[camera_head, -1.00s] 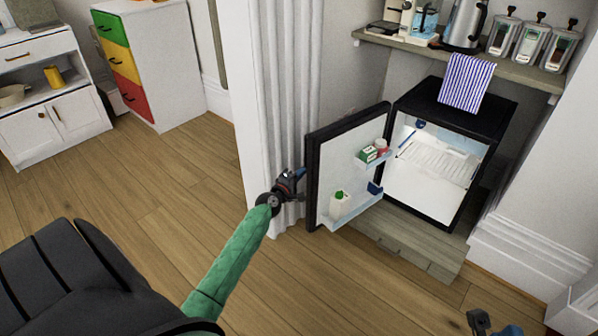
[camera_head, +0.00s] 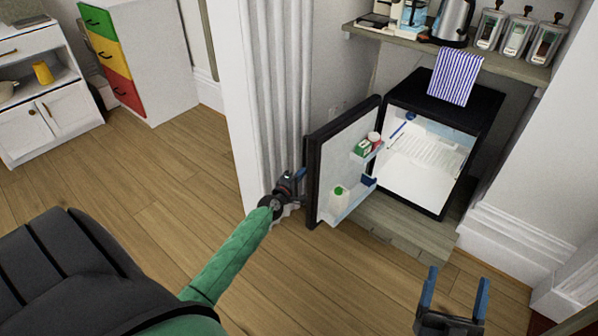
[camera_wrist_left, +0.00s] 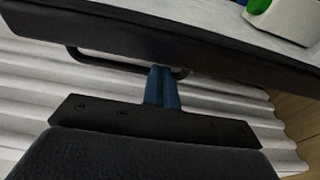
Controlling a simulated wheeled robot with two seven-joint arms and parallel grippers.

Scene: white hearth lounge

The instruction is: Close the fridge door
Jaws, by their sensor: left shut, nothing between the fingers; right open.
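The small black fridge (camera_head: 487,113) stands in the nook, and its door (camera_head: 318,178) is open, swung out to the left. Bottles and cartons sit in the door's inner shelves. My left gripper (camera_head: 300,174) is at the outer side of the door, near its free edge. In the left wrist view its blue fingers (camera_wrist_left: 162,88) are shut with nothing between them, close to a dark bar handle (camera_wrist_left: 110,62) on the door. I cannot tell whether they touch it. My right gripper (camera_head: 455,290) is open and empty, low in front of the fridge.
A pale fluted column (camera_head: 275,90) stands just behind my left gripper. A shelf (camera_head: 500,60) above holds a kettle and jars. A wooden plinth (camera_head: 400,225) lies under the fridge. The floor in front is clear.

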